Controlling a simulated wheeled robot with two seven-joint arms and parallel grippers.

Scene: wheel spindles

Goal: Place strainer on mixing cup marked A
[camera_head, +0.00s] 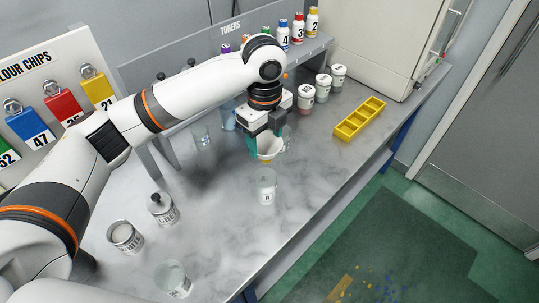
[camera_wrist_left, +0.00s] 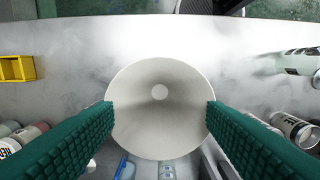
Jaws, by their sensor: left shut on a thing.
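My left gripper (camera_head: 264,141) is shut on the strainer (camera_head: 269,152), a white cone, and holds it above the table. In the left wrist view the strainer (camera_wrist_left: 160,130) sits between the green ridged fingers, wide mouth toward the camera, with a pale round spot at its centre. A clear mixing cup (camera_head: 266,188) with a small dark mark stands just in front of the strainer; I cannot read its letter for sure. Another clear cup (camera_head: 173,279) stands near the front left edge. My right gripper is not in view.
Two labelled tins (camera_head: 125,237) (camera_head: 163,209) stand at the left. A yellow tray (camera_head: 360,119) and several lidded pots (camera_head: 322,87) are at the right. Clear vessels (camera_head: 201,136) stand behind, below the toner shelf (camera_head: 300,50). The table right of the cup is clear.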

